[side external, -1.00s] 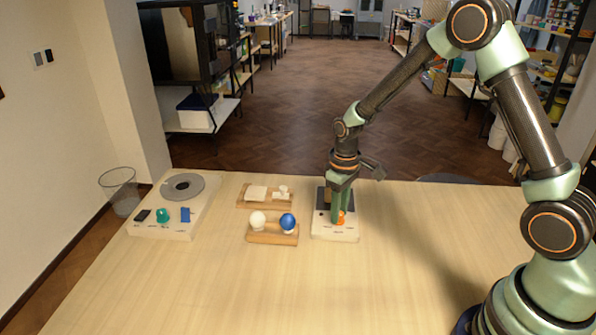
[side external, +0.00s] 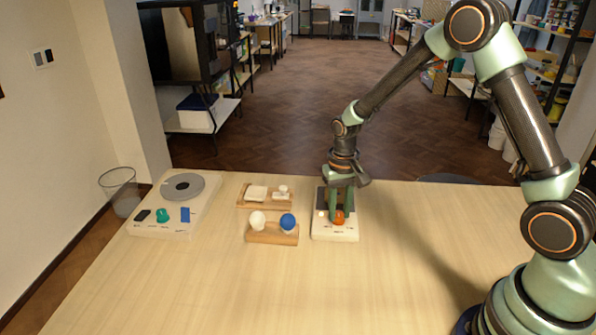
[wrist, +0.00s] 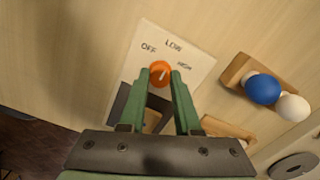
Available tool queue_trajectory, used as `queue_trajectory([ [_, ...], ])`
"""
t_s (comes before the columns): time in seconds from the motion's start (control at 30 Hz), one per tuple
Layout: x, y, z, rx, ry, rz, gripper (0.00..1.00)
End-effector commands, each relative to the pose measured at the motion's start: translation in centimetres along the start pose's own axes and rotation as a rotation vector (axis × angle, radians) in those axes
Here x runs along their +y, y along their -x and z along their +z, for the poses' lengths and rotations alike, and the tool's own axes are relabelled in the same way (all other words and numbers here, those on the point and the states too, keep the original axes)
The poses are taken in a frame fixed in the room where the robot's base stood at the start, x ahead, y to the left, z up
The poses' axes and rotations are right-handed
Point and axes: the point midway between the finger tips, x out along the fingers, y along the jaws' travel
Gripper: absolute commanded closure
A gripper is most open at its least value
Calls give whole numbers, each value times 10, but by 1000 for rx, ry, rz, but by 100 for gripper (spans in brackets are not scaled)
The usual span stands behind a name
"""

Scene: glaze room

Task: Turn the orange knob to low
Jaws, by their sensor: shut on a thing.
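The orange knob (side external: 338,217) stands on a pale control box (side external: 335,236). In the wrist view, the knob (wrist: 160,73) is between my gripper's green fingertips, and its top stays visible. The box face (wrist: 152,33) carries the words OFF, LOW and HIGH around the knob. The white line on the knob points roughly toward LOW. My gripper (side external: 341,211) comes down from above and is shut on the knob. In the wrist view, my gripper (wrist: 160,74) has one finger on each side of it.
A wooden holder (side external: 272,238) with a white ball (side external: 257,220) and a blue ball (side external: 288,221) stands close left of the box. Another wooden tray (side external: 245,203) is behind it. A white panel (side external: 160,232) lies farther left. The front table is clear.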

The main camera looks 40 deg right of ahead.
Motion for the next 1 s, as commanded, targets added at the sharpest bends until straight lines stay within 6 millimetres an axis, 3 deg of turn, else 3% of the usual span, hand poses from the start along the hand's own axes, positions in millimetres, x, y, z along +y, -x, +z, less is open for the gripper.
queue_trajectory([
  [0.43, -2, 0, 2, -3, 0, 1, 100],
  [0.47, -3, 0, 2, -3, 0, 1, 57],
  [0.5, -3, 0, 2, -3, 0, 1, 42],
  [0.53, -2, 0, 2, -3, 0, 1, 39],
  [0.87, -1, 2, 0, 0, -4, 0, 39],
  [1.0, -1, 14, 0, 2, -5, -1, 39],
])
